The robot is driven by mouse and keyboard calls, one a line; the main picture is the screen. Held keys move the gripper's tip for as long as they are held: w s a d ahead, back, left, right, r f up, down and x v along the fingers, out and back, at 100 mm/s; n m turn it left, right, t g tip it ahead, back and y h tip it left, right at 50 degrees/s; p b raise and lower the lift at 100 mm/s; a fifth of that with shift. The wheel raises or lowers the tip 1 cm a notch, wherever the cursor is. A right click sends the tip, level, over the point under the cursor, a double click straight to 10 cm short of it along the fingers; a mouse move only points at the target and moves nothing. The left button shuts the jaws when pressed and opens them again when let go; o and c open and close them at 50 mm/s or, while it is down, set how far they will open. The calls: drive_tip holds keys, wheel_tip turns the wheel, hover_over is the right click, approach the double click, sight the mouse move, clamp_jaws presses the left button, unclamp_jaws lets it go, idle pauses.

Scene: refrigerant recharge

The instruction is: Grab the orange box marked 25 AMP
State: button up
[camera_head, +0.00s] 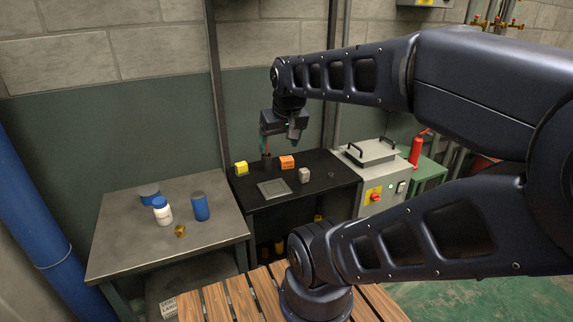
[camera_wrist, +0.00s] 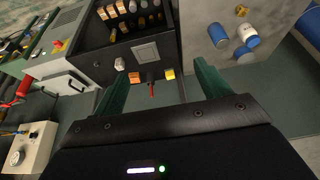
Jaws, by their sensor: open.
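A small orange box (camera_head: 287,162) stands on the black bench (camera_head: 325,178), toward its back edge. It also shows in the wrist view (camera_wrist: 134,77), close to the left finger; its marking is too small to read. My gripper (camera_head: 281,138) is open and empty above the back of the bench, apart from the box. In the wrist view the two green fingers of my gripper (camera_wrist: 162,73) are spread wide, with the box between their tips, nearer the left one.
Near the box are a yellow box (camera_head: 241,168), a dark holder with a red-tipped item (camera_head: 267,158), a grey box (camera_head: 304,175) and a flat square plate (camera_head: 274,188). A metal table (camera_head: 120,235) bears bottles. A grey machine (camera_head: 372,165) stands right.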

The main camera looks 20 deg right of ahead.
drive_tip(key=m+g, duration=0.5)
drive_tip(key=m, duration=1.5)
hover_over(287, 159)
wheel_tip(287, 159, down, 27)
drive_tip(key=shift+w+d+f, duration=0.1)
drive_tip(key=shift+w+f, duration=0.3)
wheel_tip(287, 159, down, 10)
drive_tip(key=shift+s+f, duration=0.1)
drive_tip(key=shift+s, duration=0.05)
drive_tip(key=c, duration=1.1)
drive_tip(key=shift+o, duration=0.2)
